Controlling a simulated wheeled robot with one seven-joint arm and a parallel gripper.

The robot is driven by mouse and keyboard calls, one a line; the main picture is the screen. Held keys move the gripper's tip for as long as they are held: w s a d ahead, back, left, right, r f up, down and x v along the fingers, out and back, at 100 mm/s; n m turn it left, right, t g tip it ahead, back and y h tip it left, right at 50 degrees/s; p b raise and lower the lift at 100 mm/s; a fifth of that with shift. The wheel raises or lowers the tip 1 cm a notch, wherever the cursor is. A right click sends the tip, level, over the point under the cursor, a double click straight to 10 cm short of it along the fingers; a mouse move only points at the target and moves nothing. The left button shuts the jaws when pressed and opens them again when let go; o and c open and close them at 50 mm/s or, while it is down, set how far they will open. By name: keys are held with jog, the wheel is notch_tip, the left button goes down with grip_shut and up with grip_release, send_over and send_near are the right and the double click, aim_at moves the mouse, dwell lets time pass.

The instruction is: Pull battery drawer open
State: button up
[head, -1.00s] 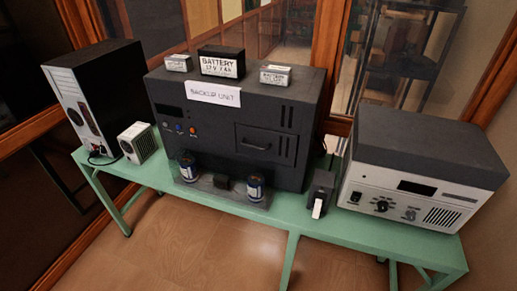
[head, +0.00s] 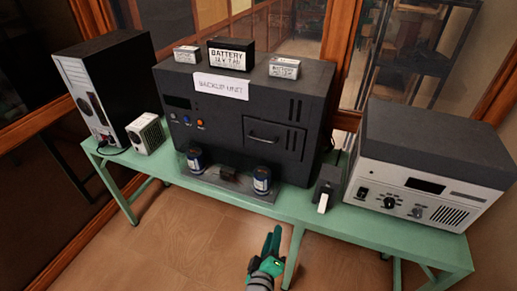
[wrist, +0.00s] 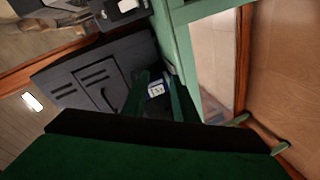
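The dark backup unit (head: 183,82) stands on the green bench. Its battery drawer (head: 283,145) is a square panel on the right of the front, flush with it and closed. A bar handle (head: 263,140) crosses the panel. My gripper (head: 271,236) is low in front of the bench, below and apart from the drawer. Its green fingers are parted and empty. In the wrist view the fingers (wrist: 158,95) show a gap between them, and the drawer handle (wrist: 106,99) lies to their left.
Two blue cans (head: 262,180) stand on a dark plate (head: 228,187) before the unit. A small black switch box (head: 328,186) and a large grey device (head: 425,150) are to the right. Batteries (head: 230,54) sit on top. Floor before the bench is clear.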

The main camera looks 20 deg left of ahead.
jog(key=w+a+r+n, duration=0.2)
jog(key=w+a+r, duration=0.5)
jog(key=w+r, duration=0.1)
jog(key=n+h, duration=0.2)
send_near(260, 140)
jog(key=shift+t, duration=0.3)
jog(key=x, duration=0.8)
jog(key=shift+w+f, duration=0.2)
jog(key=shift+f, duration=0.2)
jog(key=shift+c, duration=0.6)
grip_shut()
